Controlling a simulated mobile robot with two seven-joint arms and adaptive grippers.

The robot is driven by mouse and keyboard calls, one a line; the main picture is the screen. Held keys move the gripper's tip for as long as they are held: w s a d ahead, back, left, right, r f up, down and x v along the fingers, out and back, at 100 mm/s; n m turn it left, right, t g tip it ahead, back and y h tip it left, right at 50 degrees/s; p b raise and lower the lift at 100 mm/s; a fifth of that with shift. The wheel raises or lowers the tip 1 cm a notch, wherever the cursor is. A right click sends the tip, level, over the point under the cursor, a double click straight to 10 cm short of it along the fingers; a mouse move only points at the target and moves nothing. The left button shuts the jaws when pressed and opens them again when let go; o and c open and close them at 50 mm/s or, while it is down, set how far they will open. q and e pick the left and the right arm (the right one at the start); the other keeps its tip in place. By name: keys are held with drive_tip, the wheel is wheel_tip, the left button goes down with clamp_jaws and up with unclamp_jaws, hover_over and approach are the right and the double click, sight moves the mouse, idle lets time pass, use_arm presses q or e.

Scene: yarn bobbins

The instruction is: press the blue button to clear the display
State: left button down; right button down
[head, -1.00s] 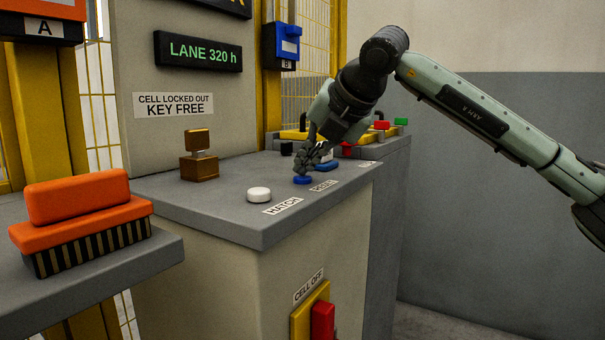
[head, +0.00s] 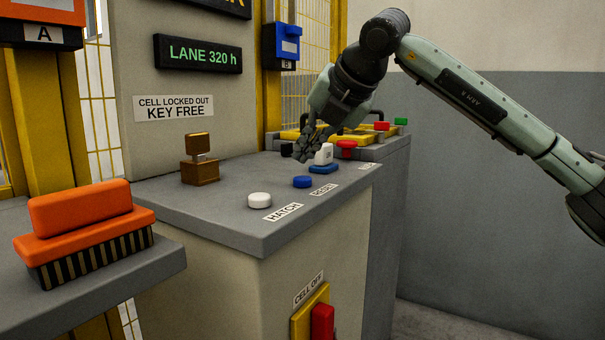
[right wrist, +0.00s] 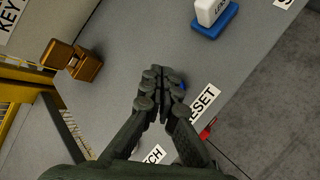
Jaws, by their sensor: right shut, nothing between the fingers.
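The blue button (head: 303,181) stands on the grey console top (head: 232,210), behind the RESET label (head: 323,188). The display (head: 198,52) on the panel shows "LANE 320 h" in green. My right gripper (head: 307,160) is shut and empty, above the blue button with a visible gap. In the right wrist view my shut fingers (right wrist: 162,80) hide most of the blue button (right wrist: 182,86); a small blue part shows beside them. My left gripper is not in view.
A white button (head: 259,200) is by the HATCH label. A white block (head: 324,154) stands on a blue base (head: 323,168), right of the blue button. A brass block (head: 199,172) is at the left. An orange brush (head: 84,220) lies on the left ledge.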

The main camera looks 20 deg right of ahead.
sight(306, 178)
drive_tip(key=shift+r+p, duration=1)
drive_tip(key=shift+r, duration=0.95)
drive_tip(key=shift+f, duration=0.1)
